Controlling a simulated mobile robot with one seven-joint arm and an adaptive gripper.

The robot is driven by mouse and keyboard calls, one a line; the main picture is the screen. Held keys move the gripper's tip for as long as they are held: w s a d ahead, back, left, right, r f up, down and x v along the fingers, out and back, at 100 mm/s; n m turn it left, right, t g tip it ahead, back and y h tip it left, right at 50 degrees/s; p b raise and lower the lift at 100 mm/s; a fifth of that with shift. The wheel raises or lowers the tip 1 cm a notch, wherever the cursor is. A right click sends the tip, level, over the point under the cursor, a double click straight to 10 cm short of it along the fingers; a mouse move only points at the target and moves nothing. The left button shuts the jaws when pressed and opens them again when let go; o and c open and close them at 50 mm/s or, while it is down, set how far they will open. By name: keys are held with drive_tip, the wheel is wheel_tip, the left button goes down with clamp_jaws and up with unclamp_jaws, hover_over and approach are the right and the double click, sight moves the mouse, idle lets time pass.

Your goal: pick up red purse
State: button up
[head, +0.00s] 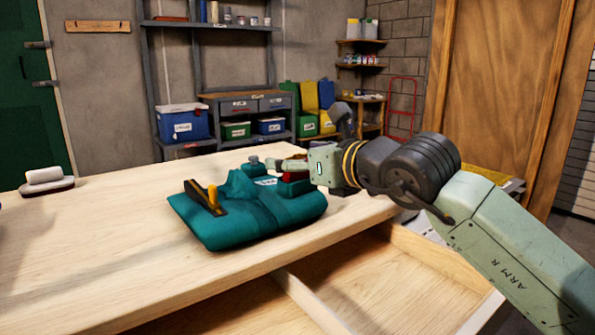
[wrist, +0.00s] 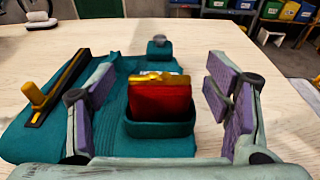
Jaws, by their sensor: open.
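The red purse (wrist: 160,98) stands upright in a small teal open container in the wrist view, with a gold clasp on its top edge. In the head view only a bit of red, likely the purse (head: 293,177), shows behind my gripper. My gripper (head: 285,164) reaches over the table from the right. In the wrist view my gripper (wrist: 155,105) is open, with one purple-padded finger left of the purse and the other right of it. Both fingers look apart from the purse, and nothing is held.
A teal cloth bundle (head: 245,215) lies on the wooden table (head: 110,240), with a black and yellow squeegee-like tool (head: 205,198) on it. A small teal item (wrist: 159,48) stands behind the purse. A white-topped brush (head: 45,179) lies far left. An open drawer (head: 370,285) is in front.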

drive_tip(key=shift+w+a, duration=0.1)
drive_tip(key=c, duration=1.3)
